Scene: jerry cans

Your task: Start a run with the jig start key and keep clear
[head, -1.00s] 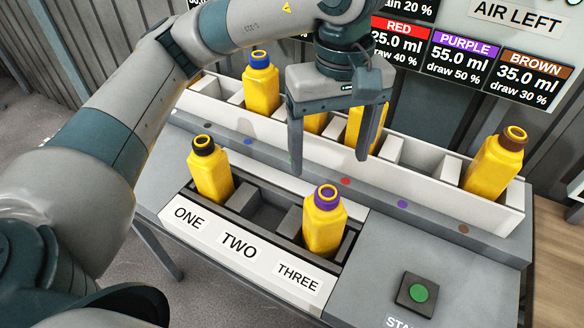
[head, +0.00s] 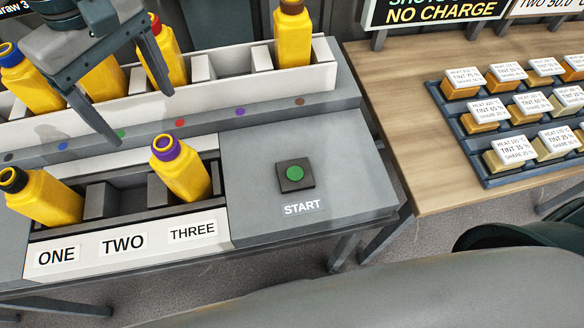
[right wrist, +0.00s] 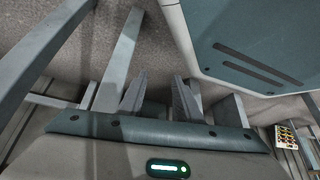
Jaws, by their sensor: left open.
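The start key (head: 295,174) is a green round button on a dark square base, on the grey jig top (head: 345,190) above the START label. Nothing covers it. In the jig, a black-capped yellow can (head: 45,200) stands in slot ONE and a purple-capped can (head: 182,172) in slot THREE. Slot TWO (head: 120,200) is empty. My left gripper (head: 142,117) is open and empty, hanging over the rear rack side, left of the key and well apart from it. My right gripper (right wrist: 160,92) shows in the right wrist view, fingers apart with nothing between them.
The white rear rack (head: 325,75) holds several yellow cans, with blue, red and brown (head: 293,35) caps among them. A wooden table (head: 415,165) at right carries a dark tray (head: 480,160) of labelled blocks. The jig top around the key is clear.

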